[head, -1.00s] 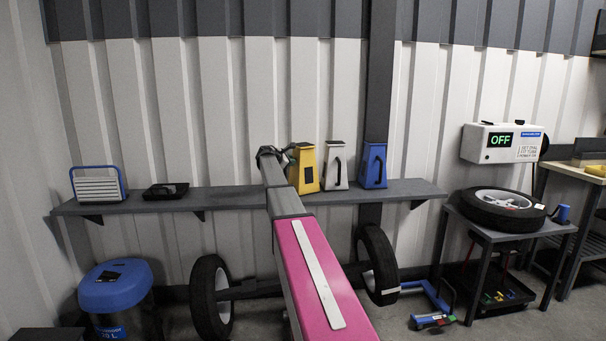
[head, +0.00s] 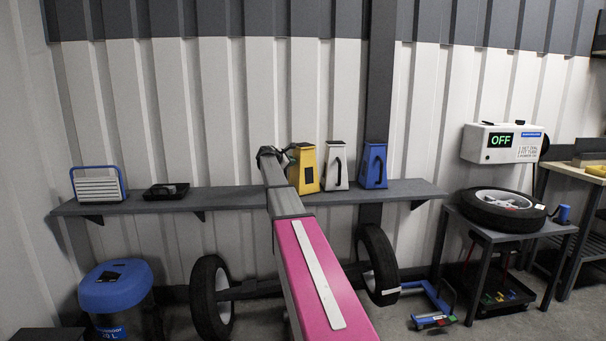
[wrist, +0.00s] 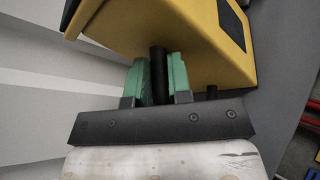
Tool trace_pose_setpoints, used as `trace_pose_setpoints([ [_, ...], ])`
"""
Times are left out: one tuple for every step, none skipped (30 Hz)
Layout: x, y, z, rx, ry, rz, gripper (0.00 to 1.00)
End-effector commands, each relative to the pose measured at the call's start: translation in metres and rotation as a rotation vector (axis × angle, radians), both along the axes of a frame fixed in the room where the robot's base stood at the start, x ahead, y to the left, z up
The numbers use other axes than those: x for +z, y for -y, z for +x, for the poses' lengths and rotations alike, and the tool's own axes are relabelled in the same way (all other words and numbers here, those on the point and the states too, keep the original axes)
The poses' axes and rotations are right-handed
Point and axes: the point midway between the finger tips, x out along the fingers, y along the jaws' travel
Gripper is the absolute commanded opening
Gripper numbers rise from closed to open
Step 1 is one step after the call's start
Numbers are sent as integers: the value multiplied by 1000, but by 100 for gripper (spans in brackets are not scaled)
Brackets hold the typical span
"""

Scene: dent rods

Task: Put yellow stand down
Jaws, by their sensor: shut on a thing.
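The yellow stand (head: 305,167) is upright at the shelf, left of the white stand (head: 337,166) and the blue stand (head: 374,165). My gripper (head: 284,158) is at the left side of the yellow stand in the head view. In the wrist view the green fingers of my gripper (wrist: 160,78) are shut on the black handle (wrist: 158,72) of the yellow stand (wrist: 185,35). My arm hides part of the yellow stand's base, and I cannot tell whether it touches the shelf.
The grey shelf (head: 235,198) runs along the wall. It also holds a white and blue box (head: 98,184) and a black tray (head: 166,191) at the left. Bare shelf lies between the tray and my arm. Wheels (head: 211,298) stand below.

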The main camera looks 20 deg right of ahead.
Motion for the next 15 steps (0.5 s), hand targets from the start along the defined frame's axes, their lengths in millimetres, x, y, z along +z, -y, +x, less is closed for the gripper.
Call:
trace_pose_setpoints([
  [1,0,0,1,1,-3,0],
  [1,0,0,1,1,-3,0],
  [1,0,0,1,1,-3,0],
  [1,0,0,1,1,-3,0],
  [1,0,0,1,1,-3,0],
  [2,0,0,1,1,-3,0],
  [3,0,0,1,1,-3,0],
  [4,0,0,1,1,-3,0],
  [7,0,0,1,1,-3,0],
  [9,0,0,1,1,-3,0],
  [12,0,0,2,1,-3,0],
  [15,0,0,1,1,-3,0],
  [18,0,0,1,1,-3,0],
  [22,0,0,1,1,-3,0],
  [27,0,1,0,1,-4,0],
])
